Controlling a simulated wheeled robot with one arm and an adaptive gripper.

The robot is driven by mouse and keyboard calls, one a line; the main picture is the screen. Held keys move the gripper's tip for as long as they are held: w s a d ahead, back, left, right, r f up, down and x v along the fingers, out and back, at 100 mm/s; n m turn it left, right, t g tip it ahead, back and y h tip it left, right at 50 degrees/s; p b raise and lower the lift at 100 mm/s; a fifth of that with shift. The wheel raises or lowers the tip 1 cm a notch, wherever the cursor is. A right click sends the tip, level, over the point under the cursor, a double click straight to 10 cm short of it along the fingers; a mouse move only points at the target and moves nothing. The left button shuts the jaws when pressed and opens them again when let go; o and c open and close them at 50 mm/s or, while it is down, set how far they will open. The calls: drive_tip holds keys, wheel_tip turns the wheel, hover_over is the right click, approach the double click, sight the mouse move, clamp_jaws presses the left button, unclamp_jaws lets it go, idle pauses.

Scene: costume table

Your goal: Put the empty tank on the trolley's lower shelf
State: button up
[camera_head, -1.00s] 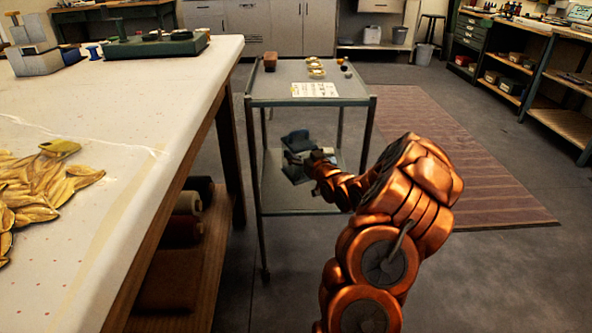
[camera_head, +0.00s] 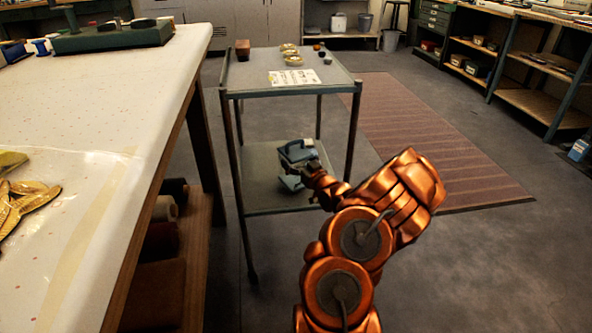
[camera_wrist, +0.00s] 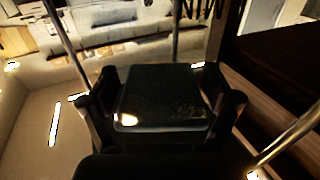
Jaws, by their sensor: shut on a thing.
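The tank (camera_head: 296,152) is a small blue-grey box in the head view. In the wrist view it is a dark block (camera_wrist: 160,95) between the two fingers. My gripper (camera_head: 309,168) is shut on it and reaches in between the trolley's two shelves from the front right. The tank appears over the lower shelf (camera_head: 262,192) of the green-grey trolley. A paler bluish patch shows on the shelf below it; I cannot tell whether this is a reflection or another thing. Whether the tank touches the shelf is not clear.
The trolley's top shelf (camera_head: 250,75) carries a brown box (camera_head: 242,49), gold tins (camera_head: 292,60), a paper sheet (camera_head: 293,77) and small balls. The long white-topped table (camera_head: 120,120) stands close on the left. Floor and a striped rug (camera_head: 430,140) lie open to the right.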

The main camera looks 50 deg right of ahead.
wheel_tip(320, 180, down, 3)
drive_tip(key=shift+r+b, duration=0.15)
drive_tip(key=shift+b, duration=0.15)
drive_tip(key=shift+r, duration=0.1)
drive_tip(key=o, duration=1.1)
drive_tip(key=shift+w, duration=0.1)
drive_tip(key=shift+s, duration=0.2)
drive_tip(key=shift+p+v, duration=1.5)
drive_tip(key=shift+v, duration=4.35)
drive_tip(key=shift+w+a, duration=0.1)
